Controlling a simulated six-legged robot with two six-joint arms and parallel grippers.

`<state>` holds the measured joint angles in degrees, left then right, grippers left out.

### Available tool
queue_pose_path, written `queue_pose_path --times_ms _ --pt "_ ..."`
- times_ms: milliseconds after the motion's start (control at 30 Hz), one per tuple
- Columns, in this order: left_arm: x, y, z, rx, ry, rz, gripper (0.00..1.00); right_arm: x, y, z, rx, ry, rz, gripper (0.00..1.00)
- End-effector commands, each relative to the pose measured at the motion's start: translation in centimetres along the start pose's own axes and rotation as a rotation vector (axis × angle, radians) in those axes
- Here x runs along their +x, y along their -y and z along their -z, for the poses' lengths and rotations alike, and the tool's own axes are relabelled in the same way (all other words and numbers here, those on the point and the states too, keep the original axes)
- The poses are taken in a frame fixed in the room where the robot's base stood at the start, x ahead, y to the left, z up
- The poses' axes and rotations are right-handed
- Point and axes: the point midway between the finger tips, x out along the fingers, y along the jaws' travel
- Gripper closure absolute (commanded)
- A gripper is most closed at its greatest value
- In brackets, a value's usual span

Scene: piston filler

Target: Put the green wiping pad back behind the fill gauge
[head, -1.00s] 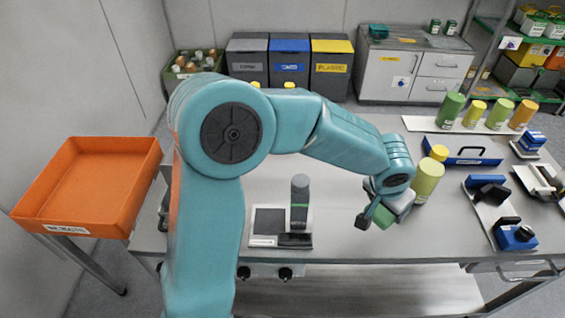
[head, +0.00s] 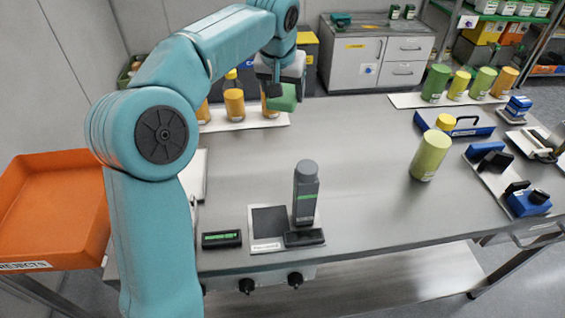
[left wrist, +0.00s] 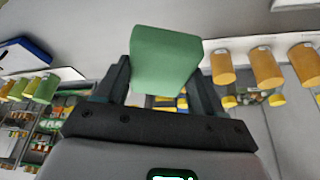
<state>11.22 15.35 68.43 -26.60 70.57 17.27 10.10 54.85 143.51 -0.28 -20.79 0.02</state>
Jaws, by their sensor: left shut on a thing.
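My left gripper (head: 280,84) is raised over the back of the bench in the head view. It is shut on the green wiping pad (head: 284,99). In the left wrist view the pad (left wrist: 166,60) stands out between the two fingers. My right gripper is not in view.
A small black display box (head: 221,239) sits left of the base plate. A yellow-green cylinder (head: 430,156) stands to the right. Orange cylinders (head: 234,105) stand on a white strip at the back. An orange rejects tray (head: 50,205) is at left. The middle bench is clear.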

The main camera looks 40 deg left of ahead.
Motion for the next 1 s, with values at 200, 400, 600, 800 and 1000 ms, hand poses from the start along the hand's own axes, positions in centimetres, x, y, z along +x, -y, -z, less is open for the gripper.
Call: queue_pose_path --times_ms 200,400,600,800,1000 --pt "5.8 0.1 -2.4 0.000 0.007 0.001 0.65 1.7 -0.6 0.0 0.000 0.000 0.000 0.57" --pt "10.9 0.2 -4.5 0.001 0.005 0.001 0.65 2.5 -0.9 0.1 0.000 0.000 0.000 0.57" --pt "13.7 0.3 -5.5 0.000 0.001 0.000 0.65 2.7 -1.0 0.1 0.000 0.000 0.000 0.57" --pt "16.1 0.3 -6.6 -0.001 0.004 0.000 0.65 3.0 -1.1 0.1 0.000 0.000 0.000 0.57" --pt "17.9 0.3 -7.2 -0.001 0.000 -0.001 0.65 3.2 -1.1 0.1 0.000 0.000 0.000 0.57"
